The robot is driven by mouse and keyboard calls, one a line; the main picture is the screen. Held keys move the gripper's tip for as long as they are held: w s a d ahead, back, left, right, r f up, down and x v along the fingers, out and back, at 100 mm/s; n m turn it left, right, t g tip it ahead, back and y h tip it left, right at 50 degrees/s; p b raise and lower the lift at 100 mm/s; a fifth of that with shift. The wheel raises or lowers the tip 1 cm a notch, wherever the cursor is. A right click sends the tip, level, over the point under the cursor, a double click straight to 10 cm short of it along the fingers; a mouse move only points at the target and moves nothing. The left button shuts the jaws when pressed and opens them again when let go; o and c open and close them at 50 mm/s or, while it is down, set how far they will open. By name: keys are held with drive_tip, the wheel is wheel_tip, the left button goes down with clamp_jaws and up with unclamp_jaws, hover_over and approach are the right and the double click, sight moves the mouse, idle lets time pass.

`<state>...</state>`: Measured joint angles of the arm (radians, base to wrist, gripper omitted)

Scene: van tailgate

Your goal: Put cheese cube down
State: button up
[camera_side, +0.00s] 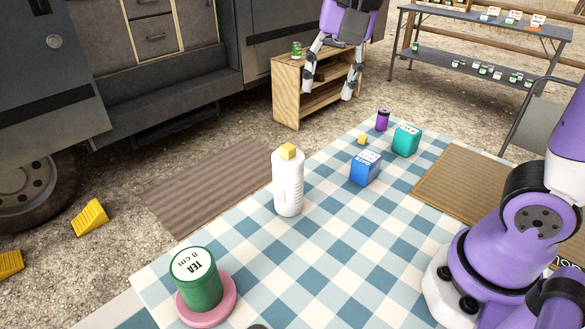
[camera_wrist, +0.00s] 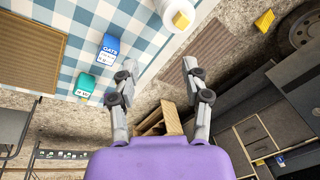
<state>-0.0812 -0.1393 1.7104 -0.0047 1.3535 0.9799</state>
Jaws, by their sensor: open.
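A yellow cheese cube (camera_side: 288,151) rests on top of an upright white bottle (camera_side: 289,185) on the checked cloth. In the wrist view the cheese cube (camera_wrist: 181,20) shows on the bottle (camera_wrist: 172,8) at the top edge. A second, smaller-looking yellow cube (camera_side: 362,140) lies on the cloth behind the blue OATS box (camera_side: 365,168). My gripper (camera_side: 327,92) is open and empty, well above and beyond the bottle in the side view. In the wrist view my gripper's fingers (camera_wrist: 160,65) are spread with nothing between them.
A green TEA tin (camera_side: 197,280) stands on a pink coaster (camera_side: 232,300) at the near left. A teal box (camera_side: 405,140) and a purple can (camera_side: 382,119) stand towards the far end. A brown mat (camera_side: 460,185) lies at right. The middle cloth is clear.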

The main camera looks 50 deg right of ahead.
drive_tip(key=s+d+f+n+t, duration=0.2)
drive_tip(key=s+f+n+t, duration=0.1)
drive_tip(key=s+f+n, duration=0.4)
drive_tip(key=s+n, duration=0.1)
drive_tip(key=n, duration=0.2)
drive_tip(key=shift+d, duration=0.15)
drive_tip(key=shift+f, duration=0.1)
